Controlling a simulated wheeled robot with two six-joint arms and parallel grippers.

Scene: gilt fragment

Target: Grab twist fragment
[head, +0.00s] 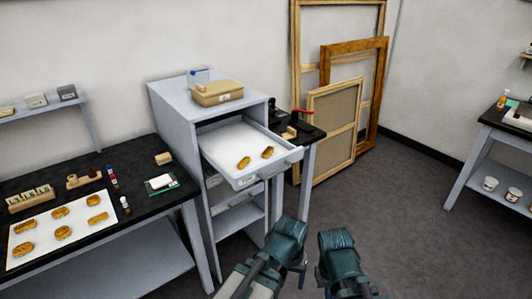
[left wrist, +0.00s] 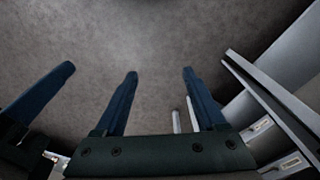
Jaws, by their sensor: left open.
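Two small golden-brown gilt fragments lie in the open top drawer (head: 222,138) of the grey cabinet, a left one (head: 243,162) and a right one (head: 267,152). Several more gilt fragments, one of them at the sheet's right (head: 97,218), lie on a white sheet (head: 38,237) on the left bench. I cannot tell which is the twist fragment. My left gripper (left wrist: 160,75) is open and empty over bare floor, below and in front of the drawer. My right gripper (head: 340,260) is beside it; its jaws do not show clearly.
A tan box (head: 217,93) stands on the cabinet top. Stamp blocks, small bottles and a scale (head: 162,183) are on the black bench (head: 140,215). Wooden frames (head: 333,120) lean on the back wall. Another table (head: 510,125) is at the right. The floor between is clear.

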